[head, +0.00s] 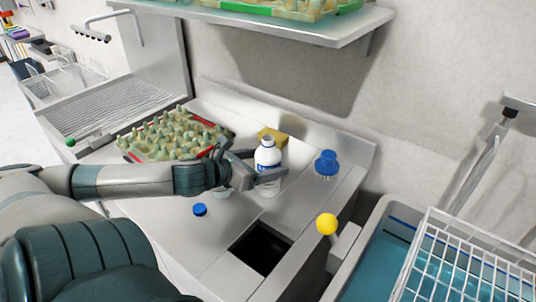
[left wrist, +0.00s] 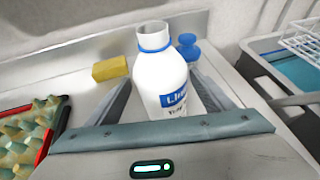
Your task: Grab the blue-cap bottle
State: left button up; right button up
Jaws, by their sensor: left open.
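A white bottle (head: 268,153) with a blue neck ring and a blue label stands upright on the metal counter. In the left wrist view the bottle (left wrist: 161,75) shows an open white neck with no cap on top. My left gripper (head: 258,170) is open, with one finger on each side of the bottle; contact is not clear. The left wrist view shows its fingers (left wrist: 160,86) apart, with the bottle between them. A loose blue cap (head: 200,209) lies on the counter in front of my left forearm. My right gripper is not in view.
A blue-topped item (head: 326,164) stands right of the bottle, and a yellow sponge (head: 272,136) lies behind it. An egg tray (head: 133,155) sits to the left.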

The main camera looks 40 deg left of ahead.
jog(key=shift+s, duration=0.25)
pick_arm(q)
jog(key=shift+w+f, duration=0.1)
jog(key=shift+w, duration=0.05)
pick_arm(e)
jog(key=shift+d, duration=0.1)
pick_arm(q)
jog(key=shift+w+f, duration=0.1)
jog(key=shift+w, duration=0.05)
jog(key=shift+w+d+f, duration=0.1)
jog(key=shift+w+f, duration=0.35)
jog(key=shift+w, duration=0.15)
jog(key=shift+w+d+f+p, duration=0.1)
jog(key=shift+w+f+p, duration=0.2)
jog(key=shift+w, duration=0.2)
jog(key=shift+x, duration=0.95)
jog(key=shift+f, duration=0.1)
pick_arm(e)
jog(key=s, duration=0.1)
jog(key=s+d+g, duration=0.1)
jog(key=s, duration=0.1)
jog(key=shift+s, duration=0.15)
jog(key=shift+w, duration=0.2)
pick_arm(q)
jog(key=c, duration=1.5)
